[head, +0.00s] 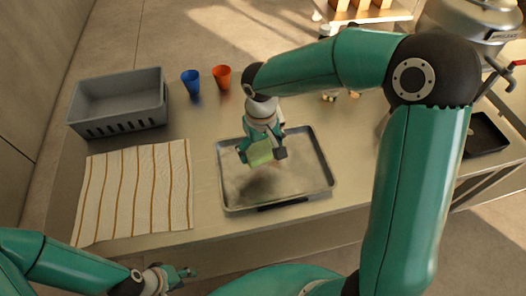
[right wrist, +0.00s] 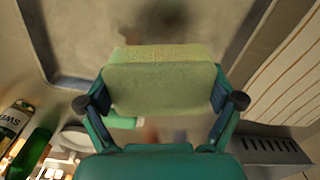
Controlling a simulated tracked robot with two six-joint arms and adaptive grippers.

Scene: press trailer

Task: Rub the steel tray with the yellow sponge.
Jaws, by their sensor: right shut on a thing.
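The steel tray (head: 305,172) lies flat in the middle of the counter, a low-rimmed rectangle; its surface also fills the top of the right wrist view (right wrist: 75,40). My right gripper (head: 262,150) is shut on the yellow sponge (head: 260,154), which looks yellow-green. In the right wrist view the sponge (right wrist: 160,85) is held by its two ends between the fingers. It is over the tray, with a dark shadow below it, and looks raised off the surface. My left gripper (head: 178,277) is empty, low at the front left, away from the tray; its finger opening is too small to judge.
A striped cloth (head: 135,190) lies left of the tray. A grey crate (head: 118,102), a blue cup (head: 191,82) and an orange cup (head: 222,77) stand behind. A black pan (head: 484,135) is at the right. My right arm hides part of the counter.

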